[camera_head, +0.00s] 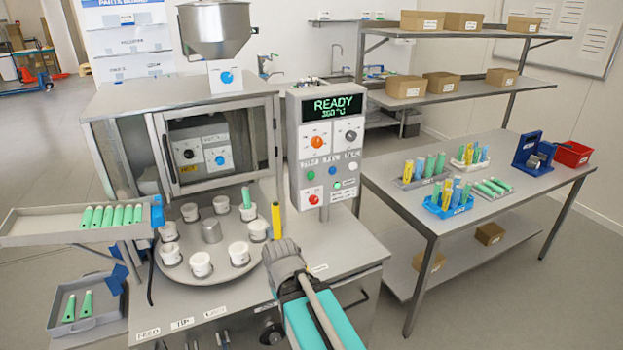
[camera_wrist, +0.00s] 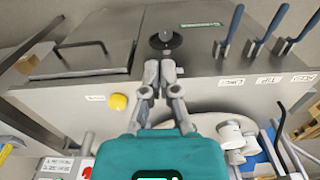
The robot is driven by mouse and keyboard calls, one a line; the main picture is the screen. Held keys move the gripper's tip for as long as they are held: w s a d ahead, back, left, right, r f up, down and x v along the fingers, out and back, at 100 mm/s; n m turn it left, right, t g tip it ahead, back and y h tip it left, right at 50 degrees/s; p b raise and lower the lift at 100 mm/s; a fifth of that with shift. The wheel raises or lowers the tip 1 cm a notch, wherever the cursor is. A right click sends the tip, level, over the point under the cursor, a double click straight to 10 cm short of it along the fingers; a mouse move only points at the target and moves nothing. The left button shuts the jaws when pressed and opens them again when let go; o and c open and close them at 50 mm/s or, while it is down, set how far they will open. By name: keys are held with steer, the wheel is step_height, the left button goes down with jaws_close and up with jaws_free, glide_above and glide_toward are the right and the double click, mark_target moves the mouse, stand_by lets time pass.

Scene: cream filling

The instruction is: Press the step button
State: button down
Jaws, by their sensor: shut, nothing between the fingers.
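A round yellow button (camera_wrist: 118,101) sits on the grey steel worktop in the wrist view, beside a small white label too small to read. I cannot confirm from the label that it is the step button. My gripper (camera_wrist: 160,68) is shut and empty. Its fingertips are apart from the yellow button, to its right and higher in the wrist picture. In the head view my gripper (camera_head: 284,256) is over the front of the worktop and hides the part behind it. The control panel (camera_head: 296,150) reads READY and carries several coloured buttons and dials.
White cups (camera_head: 200,264) stand on a round turntable (camera_head: 222,283) left of my gripper. A yellow upright tube (camera_head: 276,220) stands close behind it. Blue-handled levers (camera_wrist: 266,34) line the machine's front. A side table (camera_head: 420,208) with tubes is at right.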

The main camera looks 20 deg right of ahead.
mark_target(311, 176)
stand_by(0.6)
steer(key=w+d+r+n+t+h+b, duration=0.1)
steer(key=w+d+r+n+t+h, duration=0.2)
steer(key=w+d+n, duration=0.2)
steer(key=w+d+r+n+t+h+b, duration=0.1)
steer(key=w+d+r+n+t+h, duration=0.3)
steer(key=w+d, duration=0.8)
steer(key=w+d+r+n+t+h+b, duration=0.1)
steer(key=w+d+r+n+t+h, duration=0.2)
steer(key=w+d+n, duration=0.4)
steer(key=shift+w+d+r+t, duration=0.55)
steer(key=shift+w+d+t, duration=0.15)
steer(key=shift+w, duration=1.95)
steer(key=shift+w, duration=0.1)
steer(key=w, duration=0.8)
steer(key=shift+w+a, duration=0.2)
steer(key=shift+w, duration=0.1)
